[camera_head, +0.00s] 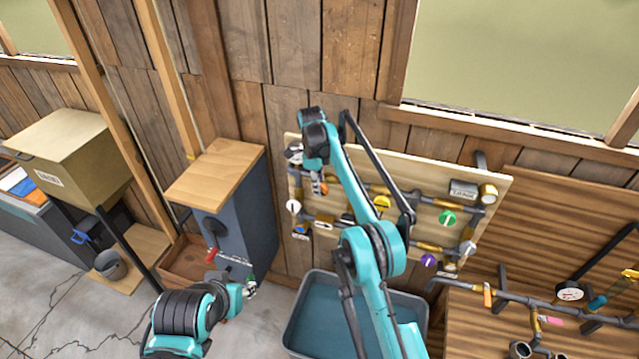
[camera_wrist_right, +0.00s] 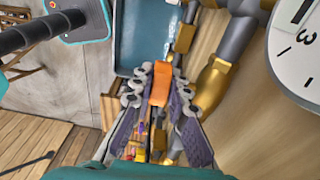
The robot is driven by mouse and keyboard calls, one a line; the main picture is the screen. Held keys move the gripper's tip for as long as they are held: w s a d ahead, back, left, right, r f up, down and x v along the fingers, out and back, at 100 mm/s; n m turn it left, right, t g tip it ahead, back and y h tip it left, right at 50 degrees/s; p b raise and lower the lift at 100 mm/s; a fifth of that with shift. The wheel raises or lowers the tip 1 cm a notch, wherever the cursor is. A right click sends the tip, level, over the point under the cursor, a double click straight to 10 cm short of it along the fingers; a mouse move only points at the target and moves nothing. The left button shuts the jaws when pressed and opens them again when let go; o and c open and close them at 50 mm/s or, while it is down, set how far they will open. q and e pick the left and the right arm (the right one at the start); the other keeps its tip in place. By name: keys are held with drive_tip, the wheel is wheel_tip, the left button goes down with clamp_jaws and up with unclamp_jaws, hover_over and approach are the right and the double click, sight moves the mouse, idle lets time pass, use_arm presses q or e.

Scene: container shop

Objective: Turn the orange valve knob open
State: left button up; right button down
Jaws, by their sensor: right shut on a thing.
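The orange valve knob (camera_wrist_right: 160,84) sits on a brass-coloured valve in the right wrist view. My right gripper (camera_wrist_right: 160,92) has its two fingers on either side of it and is shut on it. In the head view my right gripper (camera_head: 320,184) is at the left part of the pipe board (camera_head: 470,176), with the knob mostly hidden there. My left gripper (camera_head: 250,288) is low on the left in front of the grey cabinet, away from the board. It is too small to tell whether it is open or shut.
A dial gauge (camera_wrist_right: 300,45) is close to the right gripper. The board also carries yellow, green (camera_head: 447,217) and purple (camera_head: 428,260) knobs. A blue-grey tub (camera_head: 300,335) stands below. The grey cabinet (camera_head: 255,215) is at left, and more pipework (camera_head: 530,302) is at right.

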idle(0.3)
drive_tip(key=c, duration=1.5)
unclamp_jaws()
